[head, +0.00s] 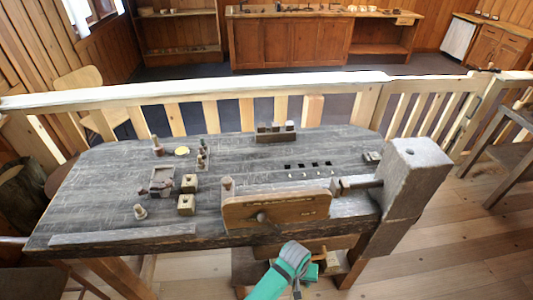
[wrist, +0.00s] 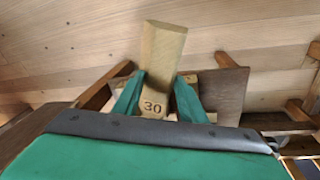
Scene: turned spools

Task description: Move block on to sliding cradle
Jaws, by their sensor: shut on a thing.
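My gripper (wrist: 158,97) is shut on a pale wooden block (wrist: 164,50) marked "30". Its green fingers press the block's two sides near the numbered end, and the long plain part sticks out beyond them. In the head view my gripper (head: 312,272) is low in front of the workbench, below its front edge; the block is hard to make out there. I cannot tell for certain which part is the sliding cradle. A brown wooden board (head: 276,210) with a dark round knob is mounted on the bench's front edge.
The dark workbench (head: 110,185) holds small brass-topped blocks (head: 186,204), spools and a rack (head: 275,133) at the back. A big grey wooden post (head: 412,178) stands at its right end. Dark wooden parts (head: 248,268) lie beneath the bench near my gripper. Open floor (head: 440,260) is at right.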

